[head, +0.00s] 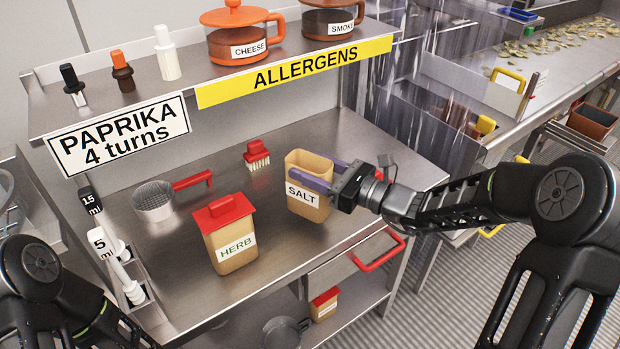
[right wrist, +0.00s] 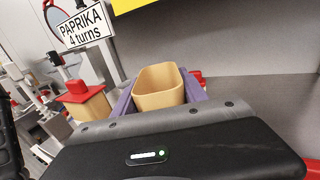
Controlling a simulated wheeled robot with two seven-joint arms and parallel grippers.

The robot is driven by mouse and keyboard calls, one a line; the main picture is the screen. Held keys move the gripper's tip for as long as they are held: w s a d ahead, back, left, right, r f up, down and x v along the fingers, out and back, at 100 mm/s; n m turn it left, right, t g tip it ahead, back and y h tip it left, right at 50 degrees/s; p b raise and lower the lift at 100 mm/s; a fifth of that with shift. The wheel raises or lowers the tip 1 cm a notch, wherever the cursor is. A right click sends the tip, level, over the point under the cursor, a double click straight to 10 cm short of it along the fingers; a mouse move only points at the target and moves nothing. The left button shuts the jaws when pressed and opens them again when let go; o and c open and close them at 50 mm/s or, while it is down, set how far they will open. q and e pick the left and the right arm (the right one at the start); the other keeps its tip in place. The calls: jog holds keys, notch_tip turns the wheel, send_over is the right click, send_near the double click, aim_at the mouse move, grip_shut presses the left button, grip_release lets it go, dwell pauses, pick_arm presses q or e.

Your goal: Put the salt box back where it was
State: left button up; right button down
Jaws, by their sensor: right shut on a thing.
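The salt box (head: 309,187) is a tan, open-topped box with a SALT label, near the right side of the steel worktop (head: 310,237). My right gripper (head: 314,177) reaches in from the right and is shut on it, with purple fingers along its sides. In the right wrist view the salt box (right wrist: 158,88) sits upright between the purple fingers and looks empty inside. I cannot tell whether its base touches the worktop. My left arm shows at the lower left, but its gripper is out of view.
A HERB box (head: 231,235) with a red lid stands left of the salt box. A sieve (head: 154,200) with a red handle and a red brush (head: 257,156) are behind. A shelf (head: 200,88) with cheese and smoke jars overhangs the back. The front worktop is clear.

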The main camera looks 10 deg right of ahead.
notch_tip(320, 180, down, 3)
jog(key=shift+f, duration=0.1)
jog(key=shift+f, duration=0.15)
jog(key=c, duration=0.6)
grip_release()
jog(key=b+v, duration=0.1)
jog(key=v, duration=1.1)
